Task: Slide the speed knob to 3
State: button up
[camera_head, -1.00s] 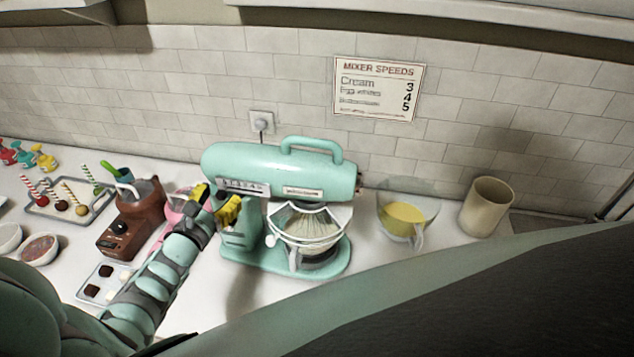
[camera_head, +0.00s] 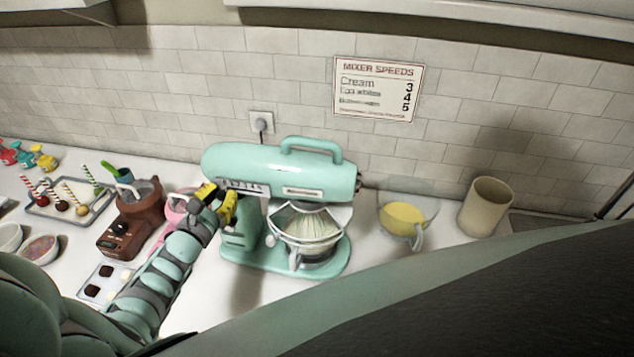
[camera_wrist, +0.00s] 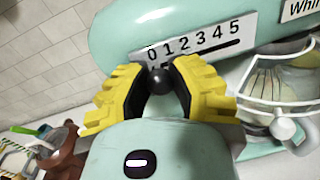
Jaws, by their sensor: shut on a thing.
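The teal stand mixer (camera_head: 270,170) stands on the counter. In the wrist view its pale speed scale (camera_wrist: 195,45) reads 0 to 5 from left to right, with a dark slot under the numbers. The black round speed knob (camera_wrist: 159,80) is at the left end of the slot, below the 0. My gripper (camera_wrist: 160,88) has its yellow-padded fingers on either side of the knob and is shut on it. In the head view my gripper (camera_head: 217,200) is at the left end of the mixer head and hides the knob.
A wall sign (camera_head: 378,89) lists Cream 3, with 4 and 5 below. The whisk bowl (camera_head: 308,235) sits under the mixer head. A yellow-filled bowl (camera_head: 404,217) and beige canister (camera_head: 487,206) stand to the right. A brown machine (camera_head: 125,225) is left of my arm.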

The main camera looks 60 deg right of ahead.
grip_shut()
jog(key=shift+s, duration=0.1)
jog(key=shift+s+d+p, duration=0.3)
jog(key=shift+s+p, duration=0.05)
jog(key=shift+s, duration=0.2)
jog(key=o, duration=0.8)
grip_release()
jog(key=shift+a, duration=0.15)
jog(key=v, duration=1.1)
jog(key=shift+a, duration=0.4)
